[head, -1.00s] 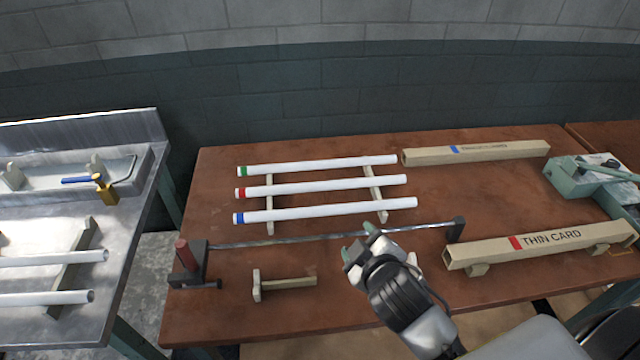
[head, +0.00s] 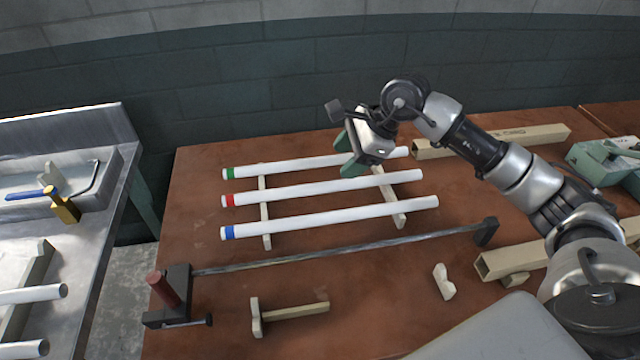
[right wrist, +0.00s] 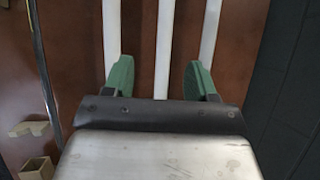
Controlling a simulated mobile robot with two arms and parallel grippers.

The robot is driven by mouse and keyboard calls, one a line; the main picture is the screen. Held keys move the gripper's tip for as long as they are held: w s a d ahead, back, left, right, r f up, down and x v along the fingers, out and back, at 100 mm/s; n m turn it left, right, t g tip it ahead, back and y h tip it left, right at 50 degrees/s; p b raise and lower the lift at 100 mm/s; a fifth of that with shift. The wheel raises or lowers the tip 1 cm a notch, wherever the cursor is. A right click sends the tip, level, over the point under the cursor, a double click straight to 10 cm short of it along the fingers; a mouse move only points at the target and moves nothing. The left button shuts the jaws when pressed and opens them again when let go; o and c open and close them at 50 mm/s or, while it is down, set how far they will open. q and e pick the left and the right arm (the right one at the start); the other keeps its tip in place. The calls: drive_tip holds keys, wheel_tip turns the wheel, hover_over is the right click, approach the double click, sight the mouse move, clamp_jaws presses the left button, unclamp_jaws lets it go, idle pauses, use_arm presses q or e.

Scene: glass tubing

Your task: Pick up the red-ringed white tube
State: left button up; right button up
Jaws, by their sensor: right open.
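The white tube with the red ring (head: 310,190) is the middle one of three tubes lying on the rack, with its ring at the left end. My right gripper (head: 347,155) is open and empty, above the right part of the rack. In the right wrist view the middle tube (right wrist: 165,45) runs between the two green fingers of my right gripper (right wrist: 160,75), with an outer tube near each finger. I cannot tell how high the fingers are above the tubes. My left gripper is not in view.
The green-ringed tube (head: 285,167) lies behind and the blue-ringed tube (head: 320,219) in front, both close by. A metal rod (head: 340,250) crosses in front of the rack. A metal bench (head: 85,230) stands left.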

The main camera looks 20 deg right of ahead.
drive_tip(key=d+h, duration=0.1)
drive_tip(key=d, duration=0.1)
hover_over(338, 183)
drive_tip(key=s+d, duration=0.1)
drive_tip(key=shift+h, duration=0.3)
drive_tip(key=f, duration=0.4)
drive_tip(key=shift+s+d+f+p, duration=0.2)
drive_tip(key=shift+f+p, duration=0.1)
drive_tip(key=shift+p, duration=0.1)
drive_tip(key=x, duration=0.2)
drive_tip(key=p+x, duration=0.1)
drive_tip(key=x, duration=0.1)
drive_tip(key=shift+w+d+f, duration=0.1)
drive_tip(key=shift+f, duration=0.35)
drive_tip(key=shift+w+f, duration=0.1)
drive_tip(key=shift+f, duration=0.25)
drive_tip(key=shift+c, duration=0.3)
drive_tip(key=c, duration=1)
